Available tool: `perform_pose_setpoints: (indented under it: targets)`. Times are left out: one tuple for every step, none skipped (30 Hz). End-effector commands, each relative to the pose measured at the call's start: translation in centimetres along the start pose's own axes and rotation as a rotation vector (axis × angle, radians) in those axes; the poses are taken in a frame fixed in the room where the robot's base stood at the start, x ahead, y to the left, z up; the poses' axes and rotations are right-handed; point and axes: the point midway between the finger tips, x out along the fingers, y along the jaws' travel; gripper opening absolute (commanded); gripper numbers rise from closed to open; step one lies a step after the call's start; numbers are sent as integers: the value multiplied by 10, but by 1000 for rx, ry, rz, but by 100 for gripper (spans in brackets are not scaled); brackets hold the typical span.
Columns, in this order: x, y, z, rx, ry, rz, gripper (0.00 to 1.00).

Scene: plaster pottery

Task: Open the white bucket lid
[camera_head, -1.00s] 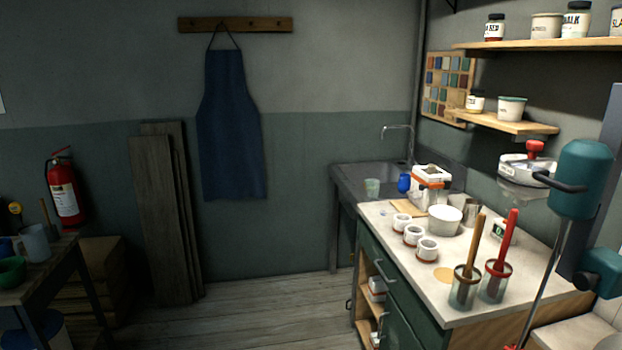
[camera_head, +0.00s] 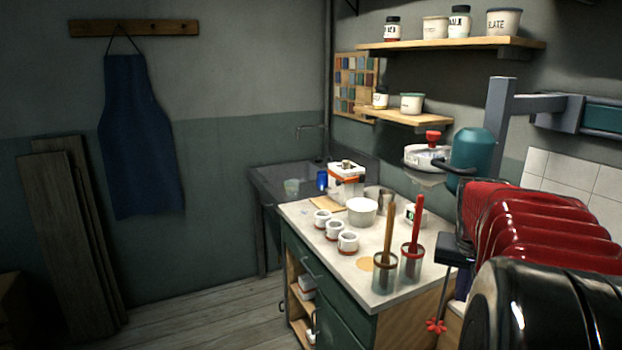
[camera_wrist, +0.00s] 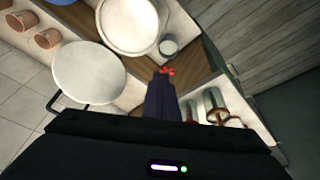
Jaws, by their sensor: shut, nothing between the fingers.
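In the wrist view, a round flat white disc (camera_wrist: 90,73), with a dark curved wire handle at its lower edge, looks like the lidded white bucket from above. It lies left of my gripper (camera_wrist: 161,85). My gripper is shut with nothing in it, its dark fingers pointing up the picture, apart from the disc. How far above the disc it hangs I cannot tell. The head view does not clearly show this bucket; my red and black arm fills the lower right there.
A red knob (camera_head: 436,326) sits below the teal mixer (camera_head: 474,152). The counter (camera_head: 345,252) holds white cups, a white bowl (camera_head: 361,211) and jars with tools.

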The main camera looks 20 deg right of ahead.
Motion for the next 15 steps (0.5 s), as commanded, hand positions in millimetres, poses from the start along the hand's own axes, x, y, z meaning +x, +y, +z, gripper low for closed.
perform_pose_setpoints:
  targets:
    - [-5,-18,15,-43,4,-15,0]
    - [-6,-26,23,-65,5,-23,0]
    - [-9,-38,34,-94,7,-35,0]
    - [-11,-46,43,-116,9,-43,0]
    - [-12,-54,52,-138,9,-52,0]
    - [-15,-64,64,-168,12,-63,0]
    - [-17,-72,72,-190,14,-71,0]
    - [-18,-78,81,-211,16,-79,0]
    - [-20,-87,93,-240,19,-90,0]
    - [-22,-94,102,-262,22,-99,0]
    - [-24,-100,111,-283,25,-107,0]
    - [-26,-108,123,-312,28,-118,0]
    - [-28,-113,133,-334,30,-127,0]
    - [-29,-118,142,-355,33,-135,0]
    - [-31,-125,154,-382,37,-147,0]
